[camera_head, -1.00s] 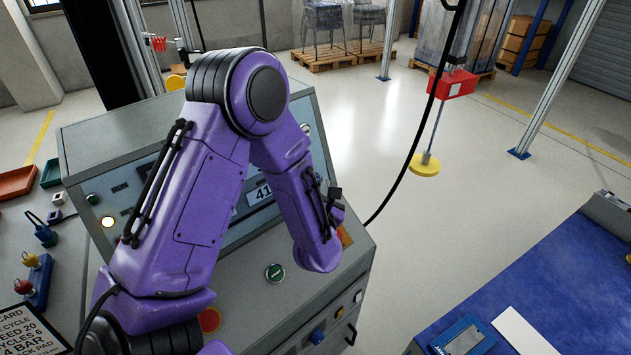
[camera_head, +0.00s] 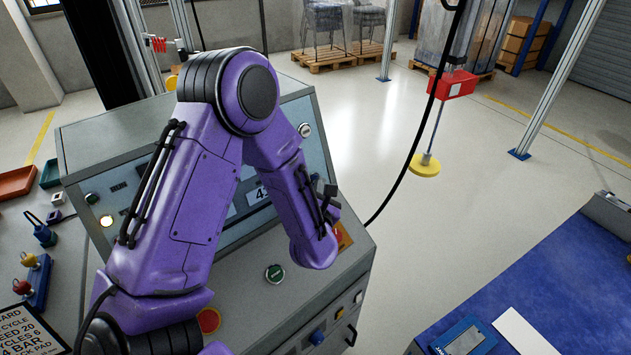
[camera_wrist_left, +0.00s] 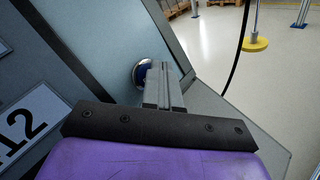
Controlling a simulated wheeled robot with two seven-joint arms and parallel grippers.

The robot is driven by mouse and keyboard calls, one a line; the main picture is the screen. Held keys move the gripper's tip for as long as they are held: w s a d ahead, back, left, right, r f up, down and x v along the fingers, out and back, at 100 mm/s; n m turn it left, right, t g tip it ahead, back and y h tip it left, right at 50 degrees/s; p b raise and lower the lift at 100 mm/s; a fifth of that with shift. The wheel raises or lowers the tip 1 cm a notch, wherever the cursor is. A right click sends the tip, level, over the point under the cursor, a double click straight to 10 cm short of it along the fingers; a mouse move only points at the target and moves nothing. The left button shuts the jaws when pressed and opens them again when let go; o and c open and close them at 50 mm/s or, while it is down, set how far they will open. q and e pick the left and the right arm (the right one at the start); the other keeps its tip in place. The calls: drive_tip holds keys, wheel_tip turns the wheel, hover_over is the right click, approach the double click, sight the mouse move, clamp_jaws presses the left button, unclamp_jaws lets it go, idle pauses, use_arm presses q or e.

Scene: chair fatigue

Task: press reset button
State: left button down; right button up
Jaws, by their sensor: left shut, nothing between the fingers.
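A round blue button (camera_wrist_left: 140,74) with a metal rim sits on the sloped panel in the left wrist view, to the right of the number display (camera_wrist_left: 25,125). No label for it is readable. My left gripper (camera_wrist_left: 163,75) is shut and empty. Its fingertips overlap the right part of the button in that view; I cannot tell whether they touch it. In the head view my purple left arm covers the blue button and the fingers. My right gripper is not in view.
The grey console carries a green button (camera_head: 275,273), a red button (camera_head: 208,320), a yellow-backed control (camera_head: 343,236) and a lit button (camera_head: 107,221). A black cable (camera_head: 413,150) hangs to its right. A blue-topped table (camera_head: 560,275) stands at right.

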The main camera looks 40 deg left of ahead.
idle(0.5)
use_arm(q)
drive_tip(key=shift+s+d+r, duration=0.1)
drive_tip(key=shift+d+r, duration=0.1)
drive_tip(key=shift+d, duration=0.5)
drive_tip(key=shift+s+d+r, duration=0.15)
drive_tip(key=shift+d+r, duration=0.05)
drive_tip(key=shift+d, duration=0.6)
drive_tip(key=shift+s+d+r, duration=0.15)
drive_tip(key=shift+d+r, duration=0.05)
drive_tip(key=shift+d, duration=0.55)
drive_tip(key=shift+s+d+r, duration=0.15)
drive_tip(key=shift+d+r, duration=0.05)
drive_tip(key=shift+d, duration=0.6)
drive_tip(key=shift+r, duration=0.1)
